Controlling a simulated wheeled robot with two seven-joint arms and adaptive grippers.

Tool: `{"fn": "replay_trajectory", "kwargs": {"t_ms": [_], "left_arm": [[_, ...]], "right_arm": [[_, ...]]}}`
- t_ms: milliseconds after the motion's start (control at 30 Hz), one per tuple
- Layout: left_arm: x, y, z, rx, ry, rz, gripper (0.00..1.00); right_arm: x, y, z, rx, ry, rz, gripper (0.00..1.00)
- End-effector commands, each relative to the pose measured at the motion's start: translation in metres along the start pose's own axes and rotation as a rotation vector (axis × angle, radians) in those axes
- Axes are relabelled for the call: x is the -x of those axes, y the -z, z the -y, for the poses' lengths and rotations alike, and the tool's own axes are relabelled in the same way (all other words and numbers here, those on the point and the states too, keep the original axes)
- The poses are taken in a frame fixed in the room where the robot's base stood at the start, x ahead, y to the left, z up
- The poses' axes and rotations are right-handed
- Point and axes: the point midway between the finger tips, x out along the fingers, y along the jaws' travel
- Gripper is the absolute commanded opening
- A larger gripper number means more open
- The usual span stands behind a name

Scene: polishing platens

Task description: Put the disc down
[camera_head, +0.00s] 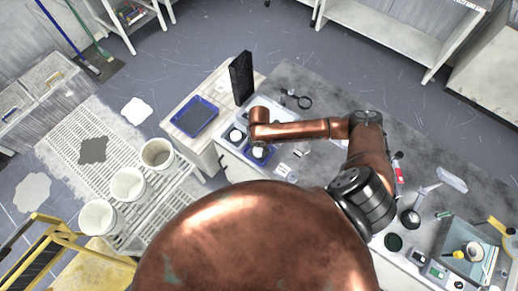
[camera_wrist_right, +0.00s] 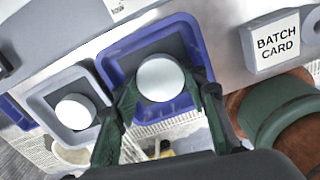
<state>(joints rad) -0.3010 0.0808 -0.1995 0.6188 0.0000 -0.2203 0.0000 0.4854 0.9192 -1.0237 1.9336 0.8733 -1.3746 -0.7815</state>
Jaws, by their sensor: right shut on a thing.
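A pale round disc (camera_wrist_right: 160,78) is between the green fingers of my right gripper (camera_wrist_right: 168,92) in the right wrist view. The gripper is shut on it. The disc is over a blue square tray (camera_wrist_right: 118,50); whether it touches the tray floor I cannot tell. In the head view the disc (camera_head: 258,152) shows small and pale below my right wrist, over the blue tray (camera_head: 268,160). A second pale disc (camera_wrist_right: 75,110) lies in a grey square tray (camera_wrist_right: 42,98) to the left. My left gripper is not in view.
A batch card (camera_wrist_right: 277,42) stands right of the blue tray. In the head view, a black upright block (camera_head: 241,77) and a blue-rimmed tray (camera_head: 195,116) are to the left. White buckets (camera_head: 128,184) stand on a grate. The grey bench top (camera_head: 300,80) is partly clear.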

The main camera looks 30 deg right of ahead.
Motion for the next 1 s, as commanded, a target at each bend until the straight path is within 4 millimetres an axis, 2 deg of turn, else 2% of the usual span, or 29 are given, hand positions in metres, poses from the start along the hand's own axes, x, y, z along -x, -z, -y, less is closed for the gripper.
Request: {"fn": "replay_trajectory", "kwargs": {"t_ms": [333, 367, 433, 767, 867, 1000], "left_arm": [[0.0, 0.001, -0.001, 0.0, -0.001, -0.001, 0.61], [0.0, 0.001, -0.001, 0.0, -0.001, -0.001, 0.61], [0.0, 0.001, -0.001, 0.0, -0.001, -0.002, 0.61], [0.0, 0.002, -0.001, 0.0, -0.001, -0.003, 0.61], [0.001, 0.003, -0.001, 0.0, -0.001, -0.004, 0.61], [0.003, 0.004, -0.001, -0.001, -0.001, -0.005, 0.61]], "right_arm": [[-0.003, 0.0, -0.001, 0.0, -0.001, 0.001, 0.09], [-0.003, -0.001, -0.001, 0.0, -0.001, 0.001, 0.41], [-0.003, 0.0, -0.001, 0.0, -0.001, 0.001, 0.46], [-0.001, 0.0, -0.001, 0.0, -0.002, 0.001, 0.48], [0.009, -0.001, -0.002, 0.001, -0.004, 0.001, 0.48], [0.034, -0.001, -0.002, 0.002, -0.006, 0.002, 0.48]]}}
